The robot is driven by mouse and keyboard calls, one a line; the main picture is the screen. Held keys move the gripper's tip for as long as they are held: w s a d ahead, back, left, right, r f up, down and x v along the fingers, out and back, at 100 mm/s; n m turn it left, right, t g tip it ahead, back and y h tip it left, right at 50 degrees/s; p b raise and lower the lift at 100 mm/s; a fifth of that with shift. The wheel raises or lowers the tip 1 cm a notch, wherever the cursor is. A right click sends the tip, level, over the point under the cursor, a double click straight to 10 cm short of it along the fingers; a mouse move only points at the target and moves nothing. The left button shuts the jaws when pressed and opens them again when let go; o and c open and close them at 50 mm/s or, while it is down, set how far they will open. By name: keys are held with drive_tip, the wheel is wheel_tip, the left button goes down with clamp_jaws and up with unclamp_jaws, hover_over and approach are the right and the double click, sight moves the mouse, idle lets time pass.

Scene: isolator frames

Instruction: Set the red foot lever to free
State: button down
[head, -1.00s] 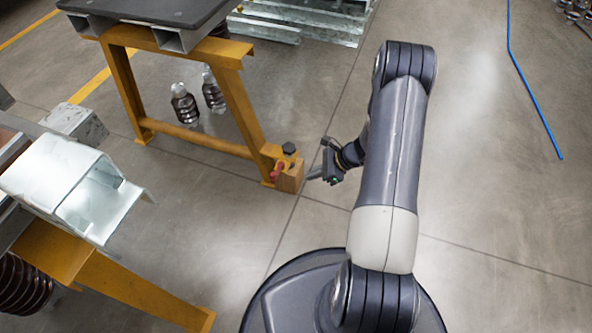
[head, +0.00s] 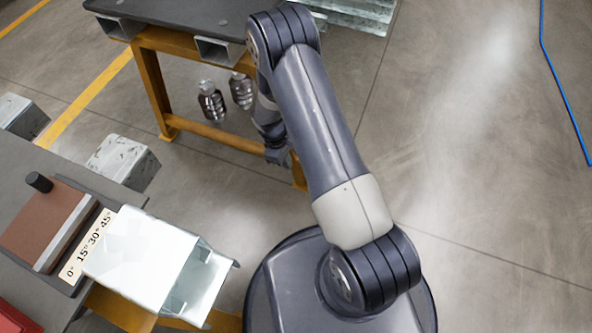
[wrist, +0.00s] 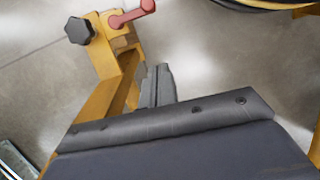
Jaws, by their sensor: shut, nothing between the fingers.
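The red foot lever (wrist: 132,13) shows at the top of the wrist view, on a yellow block (wrist: 120,40) at the foot of the yellow trestle, beside a black knob (wrist: 79,31). In the head view my arm hides the lever. My gripper (wrist: 158,72) is shut and empty in the wrist view, its fingers together below the lever in the picture and apart from it. In the head view my gripper (head: 278,156) hangs beside the yellow trestle (head: 215,140), partly covered by my arm.
A bench with an angle scale (head: 88,245) and a shiny metal channel (head: 140,262) stands at the lower left. Floor on the right is clear, apart from a blue line (head: 562,80).

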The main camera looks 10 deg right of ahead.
drive_tip(key=s+d+f+b, duration=0.3)
drive_tip(key=d+f, duration=0.2)
drive_tip(key=f, duration=0.4)
drive_tip(key=shift+s+f+b, duration=0.3)
drive_tip(key=shift+s+b, duration=0.1)
drive_tip(key=shift+d, duration=0.15)
drive_tip(key=shift+s+d, duration=0.5)
drive_tip(key=shift+d, duration=0.05)
